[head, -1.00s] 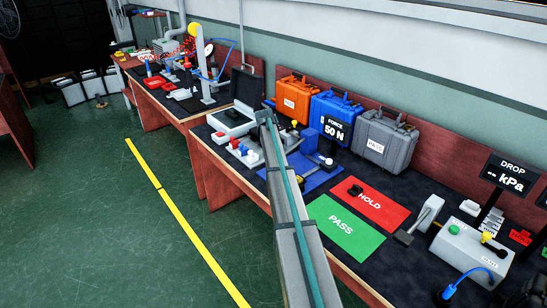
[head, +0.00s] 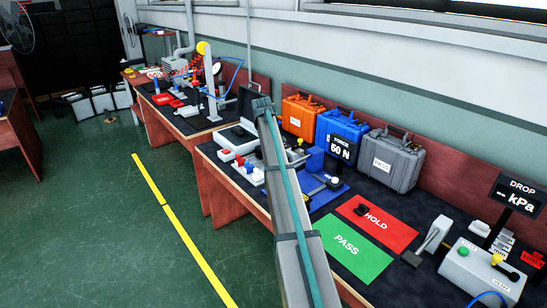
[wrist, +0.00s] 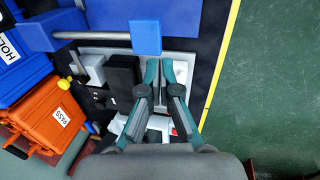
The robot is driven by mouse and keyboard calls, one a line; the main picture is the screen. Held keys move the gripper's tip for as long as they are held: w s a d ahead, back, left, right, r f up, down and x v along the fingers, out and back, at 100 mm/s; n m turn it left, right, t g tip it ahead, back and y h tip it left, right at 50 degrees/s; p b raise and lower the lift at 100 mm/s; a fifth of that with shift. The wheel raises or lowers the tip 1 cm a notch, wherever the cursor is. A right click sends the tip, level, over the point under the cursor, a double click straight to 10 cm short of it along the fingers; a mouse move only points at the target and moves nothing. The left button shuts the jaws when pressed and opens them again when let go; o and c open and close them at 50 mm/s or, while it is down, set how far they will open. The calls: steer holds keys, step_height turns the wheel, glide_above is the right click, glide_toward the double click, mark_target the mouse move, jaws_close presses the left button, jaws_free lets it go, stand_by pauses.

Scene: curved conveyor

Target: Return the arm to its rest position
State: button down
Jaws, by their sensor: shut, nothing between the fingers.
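My gripper (wrist: 160,68) shows in the wrist view with its two teal-and-grey fingers together and nothing between them. It is above a pale fixture or open case with black and white parts on the bench; the height gap is hard to judge. A blue block (wrist: 145,37) lies just beyond the fingertips. In the head view my long grey arm reaches up from the bottom over the dark bench. Its far end is near the open black-lidded case, and the fingers are hidden there.
An orange case (head: 301,115), a blue case (head: 330,123) and a grey case (head: 390,160) line the bench's back. A red HOLD mat (head: 390,235) and a green PASS mat (head: 340,262) lie right of the arm. Green floor with a yellow line (head: 180,228) is clear at left.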

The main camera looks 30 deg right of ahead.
stand_by(0.7)
steer(key=s+a+f+y, duration=0.1)
steer(key=s+a+f, duration=0.9)
steer(key=a+f, duration=0.25)
steer(key=s+a+f+y, duration=0.1)
steer(key=s+a+f, duration=1.05)
steer(key=a, duration=0.25)
steer(key=s+a+f+m, duration=0.1)
steer(key=s+a+f, duration=0.2)
steer(key=s+a, duration=0.35)
steer(key=s+a+f+m, duration=0.1)
steer(key=s+a+f, duration=0.3)
steer(key=s, duration=0.5)
steer(key=s+f+g, duration=0.3)
steer(key=s+f, duration=0.6)
steer(key=s, duration=0.5)
steer(key=s+f+g, duration=0.4)
steer(key=s+f, duration=0.4)
steer(key=s, duration=0.5)
steer(key=shift+s+d+f+y, duration=0.3)
steer(key=shift+s+f, duration=0.05)
steer(key=shift+s, duration=0.05)
steer(key=shift+w, duration=0.15)
